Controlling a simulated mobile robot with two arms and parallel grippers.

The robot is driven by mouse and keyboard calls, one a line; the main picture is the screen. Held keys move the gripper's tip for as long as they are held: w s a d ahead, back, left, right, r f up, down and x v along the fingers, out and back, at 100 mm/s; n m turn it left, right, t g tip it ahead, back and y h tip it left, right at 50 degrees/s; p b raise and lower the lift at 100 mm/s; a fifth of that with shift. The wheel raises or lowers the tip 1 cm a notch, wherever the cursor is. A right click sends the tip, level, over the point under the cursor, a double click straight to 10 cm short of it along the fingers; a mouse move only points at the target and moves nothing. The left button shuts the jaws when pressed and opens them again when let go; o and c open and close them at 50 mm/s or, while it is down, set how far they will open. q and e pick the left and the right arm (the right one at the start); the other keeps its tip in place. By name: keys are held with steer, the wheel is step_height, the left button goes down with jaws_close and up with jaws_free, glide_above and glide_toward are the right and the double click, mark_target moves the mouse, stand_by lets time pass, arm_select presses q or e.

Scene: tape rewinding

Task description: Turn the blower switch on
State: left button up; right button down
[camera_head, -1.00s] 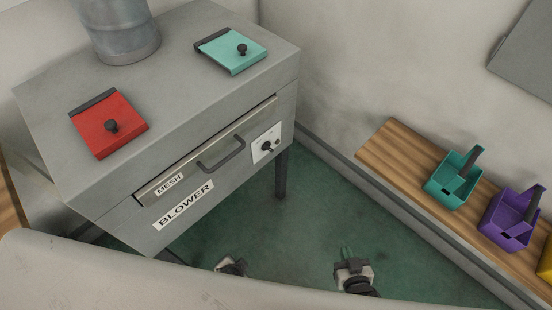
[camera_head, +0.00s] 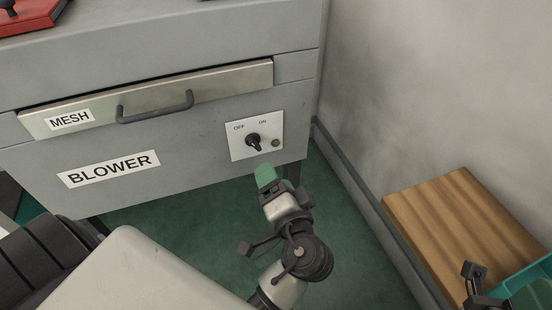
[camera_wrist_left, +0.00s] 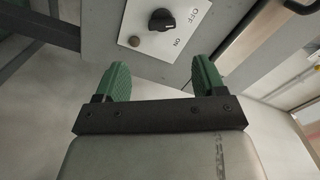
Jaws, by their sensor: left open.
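The blower switch is a black rotary knob (camera_head: 254,142) on a white plate (camera_head: 236,149) on the front of the grey blower box (camera_head: 215,125). The plate reads OFF at left and ON at right, and the knob appears to point toward OFF. In the left wrist view the knob (camera_wrist_left: 161,20) is just beyond the fingertips, roughly midway across. My left gripper (camera_head: 266,175) is below the knob, apart from it. Its green fingers (camera_wrist_left: 160,75) are open and empty. A dark part at the lower right may belong to my right arm; its fingers are not clear.
A small round button (camera_head: 275,143) sits beside the knob. The MESH drawer (camera_head: 230,84) with a dark handle (camera_head: 155,108) is above left. A wooden bench (camera_head: 450,225) with a teal scoop (camera_head: 528,277) stands at the right by the wall. Green floor lies clear between.

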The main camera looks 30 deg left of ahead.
mark_target(258, 146)
arm_select(q)
steer(key=b+x, duration=0.1)
steer(key=x, duration=0.9)
steer(key=shift+w+a+r+b, duration=0.1)
steer(key=shift+a+b, duration=0.2)
steer(key=shift+a, duration=0.05)
steer(key=c, duration=0.9)
